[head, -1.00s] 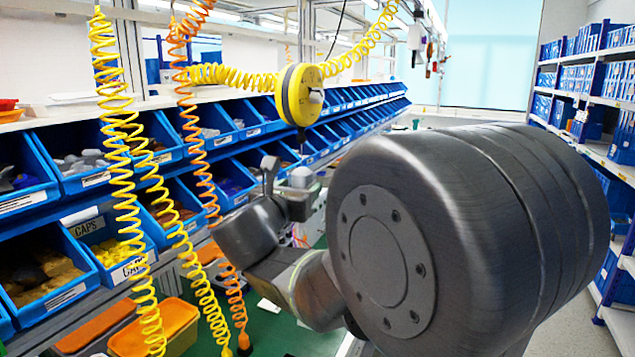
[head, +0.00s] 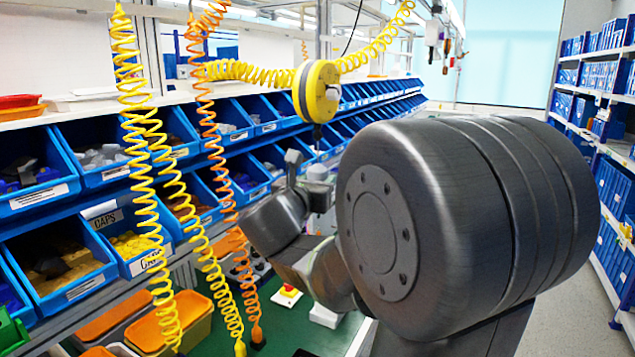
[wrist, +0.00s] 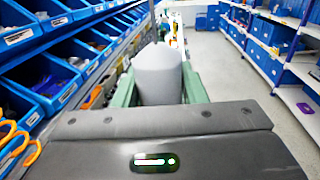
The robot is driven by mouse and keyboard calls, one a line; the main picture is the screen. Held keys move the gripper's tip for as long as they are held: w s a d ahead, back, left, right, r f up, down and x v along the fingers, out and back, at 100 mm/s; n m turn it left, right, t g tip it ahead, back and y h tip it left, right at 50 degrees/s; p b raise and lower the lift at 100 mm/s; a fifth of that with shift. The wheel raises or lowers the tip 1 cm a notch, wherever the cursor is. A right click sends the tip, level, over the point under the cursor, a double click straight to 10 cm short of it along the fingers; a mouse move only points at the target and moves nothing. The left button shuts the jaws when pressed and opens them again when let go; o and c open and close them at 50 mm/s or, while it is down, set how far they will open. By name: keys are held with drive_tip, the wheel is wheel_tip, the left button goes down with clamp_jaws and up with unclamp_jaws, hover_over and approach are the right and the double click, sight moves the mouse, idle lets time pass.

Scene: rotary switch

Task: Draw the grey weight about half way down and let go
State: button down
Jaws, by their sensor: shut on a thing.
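The grey weight (wrist: 158,75) is a light grey, rounded piece. In the wrist view it stands upright between the green jaws of my gripper (wrist: 158,95), which are shut on it. In the head view the weight (head: 318,173) shows small beside my dark arm, a short way below the yellow round reel (head: 316,92). My gripper (head: 319,190) is partly hidden there by my own arm links. A thin line appears to run from the reel down toward the weight.
Blue bins (head: 140,250) line the rack on the left. Yellow coiled hoses (head: 150,200) and an orange one (head: 213,160) hang in front of them. A red-and-yellow button (head: 288,292) sits on the green bench (head: 285,325). Shelves (head: 598,90) stand right, beyond an open aisle.

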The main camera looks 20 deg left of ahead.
wheel_tip(320, 180, down, 6)
drive_tip(key=b, duration=0.6)
drive_tip(key=shift+b, duration=0.35)
drive_tip(key=c, duration=0.9)
unclamp_jaws()
drive_tip(key=shift+s, duration=0.15)
drive_tip(key=s, duration=0.4)
drive_tip(key=s+b, duration=0.1)
drive_tip(key=s, duration=0.8)
drive_tip(key=shift+s+a, duration=0.25)
drive_tip(key=shift+s, duration=0.05)
drive_tip(key=shift+w, duration=0.15)
drive_tip(key=shift+w+d+p, duration=0.15)
drive_tip(key=shift+w+p, duration=0.15)
drive_tip(key=shift+w, duration=3.1)
drive_tip(key=shift+w+d+p, duration=0.1)
drive_tip(key=shift+w+p, duration=0.15)
drive_tip(key=shift+w, duration=3.15)
